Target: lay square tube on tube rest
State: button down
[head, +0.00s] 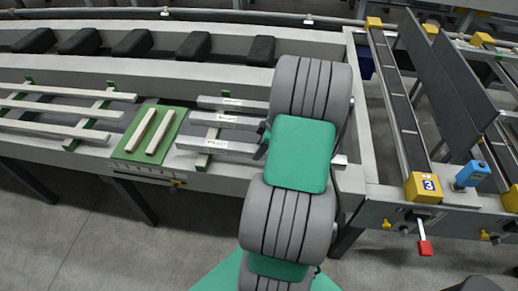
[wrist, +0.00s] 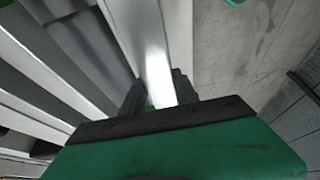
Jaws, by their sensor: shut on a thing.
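Several silver square tubes with white labels lie side by side on the bench in the head view, such as the back one (head: 232,103) and the middle one (head: 225,121). My gripper (head: 262,142) is at the right end of the front tube (head: 212,147), partly hidden by my arm. In the wrist view my gripper (wrist: 155,96) is shut on this tube (wrist: 143,38), which runs away between the dark fingers. I cannot tell whether it is lifted. Left of the tubes is a green board (head: 122,152) with two cream strips (head: 160,132), seemingly the tube rest.
Long cream bars (head: 60,128) lie on green-ended supports at left. Black blocks (head: 133,43) line the back channel. A conveyor lane with a yellow block (head: 423,188) and a red-tipped lever (head: 424,246) is at right. Open floor (head: 100,235) lies in front.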

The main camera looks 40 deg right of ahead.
jog(key=shift+f+b, duration=0.5)
jog(key=c, duration=1.3)
grip_release()
jog(key=o, duration=0.5)
jog(key=shift+c, duration=0.2)
jog(key=b+v, duration=0.1)
jog(key=v, duration=0.7)
jog(key=o, duration=0.8)
jog(key=shift+f, duration=0.1)
jog(key=shift+o, duration=0.2)
jog(key=p+v, duration=0.7)
jog(key=v, duration=0.5)
jog(key=shift+s+p, duration=0.15)
jog(key=shift+p, duration=0.2)
